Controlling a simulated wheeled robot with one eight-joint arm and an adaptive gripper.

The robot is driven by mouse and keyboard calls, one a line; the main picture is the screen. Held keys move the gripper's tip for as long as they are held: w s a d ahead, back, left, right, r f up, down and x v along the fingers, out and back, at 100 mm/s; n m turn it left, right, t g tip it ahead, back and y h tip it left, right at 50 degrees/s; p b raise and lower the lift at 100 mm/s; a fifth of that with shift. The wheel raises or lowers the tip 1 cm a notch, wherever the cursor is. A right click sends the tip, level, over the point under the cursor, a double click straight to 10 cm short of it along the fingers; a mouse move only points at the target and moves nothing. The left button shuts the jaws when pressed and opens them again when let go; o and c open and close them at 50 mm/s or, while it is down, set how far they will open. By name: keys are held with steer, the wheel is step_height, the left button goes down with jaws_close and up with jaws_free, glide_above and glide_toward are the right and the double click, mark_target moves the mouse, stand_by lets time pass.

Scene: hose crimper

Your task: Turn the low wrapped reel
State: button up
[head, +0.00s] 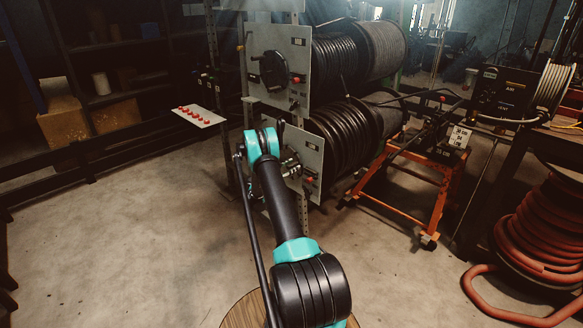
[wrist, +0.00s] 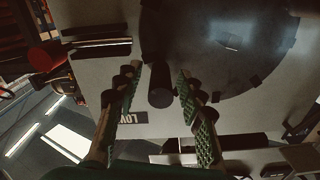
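The low reel (head: 345,140) is a drum wrapped in black hose, behind the lower grey plate (head: 308,150) of the rack. In the wrist view a plate with a "LOW" label (wrist: 139,117) carries a large dark round wheel (wrist: 225,50). A black peg-like handle (wrist: 160,90) stands out near the wheel's left edge. My gripper (wrist: 158,80) is open, one green-padded finger on each side of the handle, with gaps visible on both sides. In the head view my arm reaches the lower plate and hides most of the gripper and the wheel.
An upper plate (head: 280,65) with its own handwheel and hose reel (head: 335,62) sits above. An orange stand (head: 410,185) is to the right. A red knob (wrist: 45,55) shows left of the wheel in the wrist view. The floor at left is clear.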

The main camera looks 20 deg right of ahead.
steer(key=shift+c, duration=0.6)
jaws_close()
steer(key=shift+w+a+r+n, duration=0.1)
steer(key=shift+w+r+n, duration=0.3)
steer(key=shift+n, duration=0.3)
steer(key=shift+w+a+r, duration=0.2)
steer(key=shift+w+r, duration=0.1)
steer(key=shift+r, duration=0.4)
steer(key=shift+s+f, duration=0.1)
steer(key=shift+o, duration=0.6)
jaws_free()
